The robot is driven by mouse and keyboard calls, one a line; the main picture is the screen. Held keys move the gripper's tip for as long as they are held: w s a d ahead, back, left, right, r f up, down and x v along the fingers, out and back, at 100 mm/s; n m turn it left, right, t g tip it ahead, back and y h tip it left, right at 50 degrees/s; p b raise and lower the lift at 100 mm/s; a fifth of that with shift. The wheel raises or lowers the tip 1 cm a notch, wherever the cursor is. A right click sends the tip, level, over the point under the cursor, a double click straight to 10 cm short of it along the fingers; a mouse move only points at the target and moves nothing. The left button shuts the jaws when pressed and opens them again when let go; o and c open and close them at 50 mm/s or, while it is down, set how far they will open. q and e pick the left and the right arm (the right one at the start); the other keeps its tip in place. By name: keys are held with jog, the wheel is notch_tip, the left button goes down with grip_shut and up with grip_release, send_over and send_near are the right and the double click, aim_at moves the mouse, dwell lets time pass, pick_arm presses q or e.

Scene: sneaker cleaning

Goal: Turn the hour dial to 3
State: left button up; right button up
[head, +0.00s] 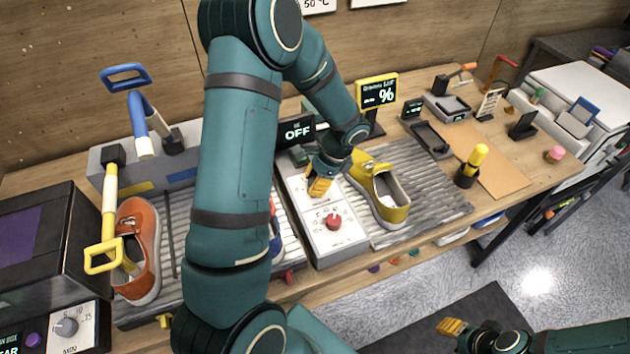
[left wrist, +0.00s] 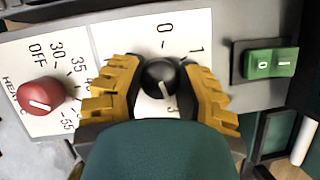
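The black hour dial (left wrist: 160,78) sits on a white panel in the left wrist view. A 0 and a 1 are printed above it, and a partly hidden mark that looks like a 3 is below it. Its white pointer line is directed down and slightly right, towards that mark. My left gripper (left wrist: 160,90) has a yellow finger on each side of the dial, closed against it. In the head view my left gripper (head: 320,186) is down on the white control panel (head: 338,242) and hides the dial. My right gripper (head: 452,327) is low at the right, seen side-on.
A red heat knob (head: 333,221) is near the left gripper on the same panel. A green switch (left wrist: 270,63) is on the dial's other side. A yellow sneaker (head: 398,212) stands right of the panel, and an orange sneaker (head: 148,240) stands far left.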

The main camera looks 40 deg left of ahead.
pick_arm(q)
jog(key=o, duration=0.5)
jog(key=shift+s+f, duration=0.1)
jog(key=shift+s, duration=0.05)
jog(key=shift+c, duration=0.2)
jog(key=shift+w+r, duration=0.2)
jog(key=shift+r, duration=0.2)
jog(key=v, duration=1.1)
jog(key=shift+r, duration=0.15)
jog(key=shift+s, duration=0.1)
